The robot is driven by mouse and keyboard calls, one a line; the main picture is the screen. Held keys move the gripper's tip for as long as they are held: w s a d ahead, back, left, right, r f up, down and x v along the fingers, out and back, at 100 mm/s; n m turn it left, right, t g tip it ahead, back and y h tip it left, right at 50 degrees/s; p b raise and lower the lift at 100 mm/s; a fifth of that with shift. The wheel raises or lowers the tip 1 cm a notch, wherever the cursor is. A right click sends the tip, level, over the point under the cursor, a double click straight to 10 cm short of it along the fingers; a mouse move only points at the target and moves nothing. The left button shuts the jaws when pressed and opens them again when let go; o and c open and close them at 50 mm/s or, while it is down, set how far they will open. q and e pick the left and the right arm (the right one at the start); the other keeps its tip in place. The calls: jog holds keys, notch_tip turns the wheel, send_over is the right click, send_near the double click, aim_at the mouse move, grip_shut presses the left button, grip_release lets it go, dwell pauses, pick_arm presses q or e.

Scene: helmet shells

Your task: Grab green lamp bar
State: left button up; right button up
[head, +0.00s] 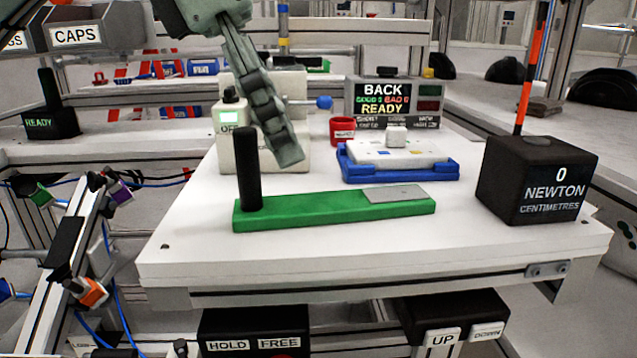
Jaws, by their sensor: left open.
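The green lamp bar (310,212) lies flat across the front part of the white table. A black upright cylindrical handle (249,170) stands at its left end, and a flat grey plate (393,194) lies on its right part. My left gripper (288,152) comes down from the top left, seen side-on. It is open, and its tips appear above and behind the bar, just right of the black handle and apart from it. The handle hides a little of the bar's left end. My right gripper is not in view.
On the white table (190,245), a dark NEWTON CENTIMETRES box (535,180) with an orange-and-black rod stands at right. A blue tray (395,168) holds a white block. A red cup (342,130), display (393,100) and pale OFF box (232,130) stand behind. The front strip is clear.

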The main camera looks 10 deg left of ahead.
aim_at(319, 201)
pick_arm(q)
jog(key=x, duration=0.7)
jog(key=shift+d+f, duration=0.15)
jog(key=shift+d, duration=0.1)
jog(key=c, duration=1.4)
